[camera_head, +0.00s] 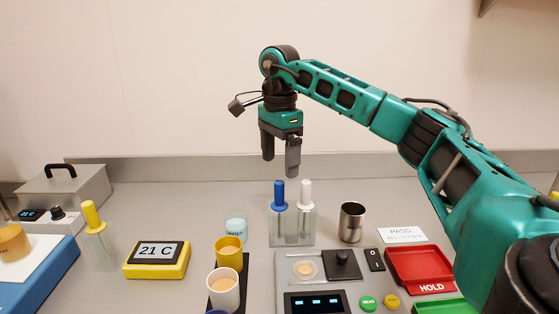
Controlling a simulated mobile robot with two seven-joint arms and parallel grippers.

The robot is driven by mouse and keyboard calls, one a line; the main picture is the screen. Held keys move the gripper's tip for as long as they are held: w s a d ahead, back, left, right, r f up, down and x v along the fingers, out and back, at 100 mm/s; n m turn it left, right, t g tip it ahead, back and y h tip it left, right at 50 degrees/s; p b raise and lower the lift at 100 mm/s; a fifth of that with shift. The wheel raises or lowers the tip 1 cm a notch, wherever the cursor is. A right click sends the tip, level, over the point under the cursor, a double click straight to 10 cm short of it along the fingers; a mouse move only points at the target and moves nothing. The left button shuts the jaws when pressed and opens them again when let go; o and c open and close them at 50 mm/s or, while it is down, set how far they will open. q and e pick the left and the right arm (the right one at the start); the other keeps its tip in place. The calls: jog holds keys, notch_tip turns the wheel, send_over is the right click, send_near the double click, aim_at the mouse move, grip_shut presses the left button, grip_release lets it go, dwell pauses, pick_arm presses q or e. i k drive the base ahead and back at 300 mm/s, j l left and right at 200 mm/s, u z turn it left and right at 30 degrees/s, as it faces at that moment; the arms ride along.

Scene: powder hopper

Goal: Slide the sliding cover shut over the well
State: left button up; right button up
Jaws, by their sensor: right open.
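The sliding cover (343,265) is a dark square plate with a small knob on top. It sits on the grey instrument (288,275), to the right of the well. The well (305,269) is a round opening with a pale orange filling, and it is uncovered. My right gripper (279,163) hangs high above the bench with its fingers pointing down. It is open and empty, well apart from the cover and up behind the instrument. My left gripper is not in view.
A clear rack (292,228) with blue and white handled tools stands behind the instrument. A metal cup (351,222) stands behind the cover. A red tray (418,265) lies right, and orange-filled cups (229,252) stand left. A yellow display (157,258) is further left.

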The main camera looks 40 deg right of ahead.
aim_at(341, 264)
jog(key=k, duration=1)
